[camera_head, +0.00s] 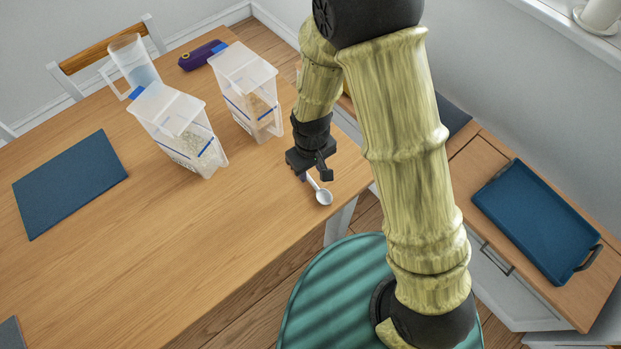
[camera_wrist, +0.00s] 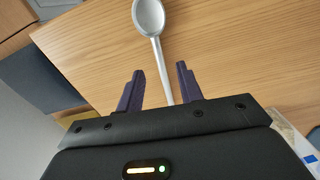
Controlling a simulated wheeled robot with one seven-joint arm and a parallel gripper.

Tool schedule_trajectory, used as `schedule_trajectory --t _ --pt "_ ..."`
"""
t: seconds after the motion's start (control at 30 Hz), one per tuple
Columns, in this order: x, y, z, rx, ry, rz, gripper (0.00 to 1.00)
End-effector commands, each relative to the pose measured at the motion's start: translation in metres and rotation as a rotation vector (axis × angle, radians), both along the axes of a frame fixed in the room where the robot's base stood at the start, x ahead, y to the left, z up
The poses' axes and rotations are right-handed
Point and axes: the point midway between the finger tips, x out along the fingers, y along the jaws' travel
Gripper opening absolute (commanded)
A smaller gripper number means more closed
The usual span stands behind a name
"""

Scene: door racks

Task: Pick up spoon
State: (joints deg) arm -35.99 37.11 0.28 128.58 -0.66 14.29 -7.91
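A grey-white spoon (camera_head: 323,196) lies on the wooden table near its right corner. Its bowl points toward the table edge and its handle runs back under my gripper (camera_head: 314,176). In the wrist view the spoon (camera_wrist: 149,18) has its bowl at the top, and its handle passes down between the two dark fingers of my gripper (camera_wrist: 158,82). The fingers are open, one on each side of the handle. The handle's far end is hidden behind the gripper body. I cannot tell whether the fingertips touch the table.
Two clear containers with blue trim (camera_head: 182,130) (camera_head: 247,90) stand behind and left of my gripper. A clear pitcher (camera_head: 134,65), a purple object (camera_head: 201,55) and a blue mat (camera_head: 70,183) are farther off. The table's front middle is clear. A blue tray (camera_head: 538,222) sits on the cabinet at right.

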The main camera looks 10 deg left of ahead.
Motion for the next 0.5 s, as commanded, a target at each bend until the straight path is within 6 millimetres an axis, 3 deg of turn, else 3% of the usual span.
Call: schedule_trajectory --t 0.3,0.5 --pt "0.001 0.002 -0.039 -0.002 0.002 0.0 0.37" --pt "0.002 0.002 -0.042 0.0 0.0 0.0 0.37"
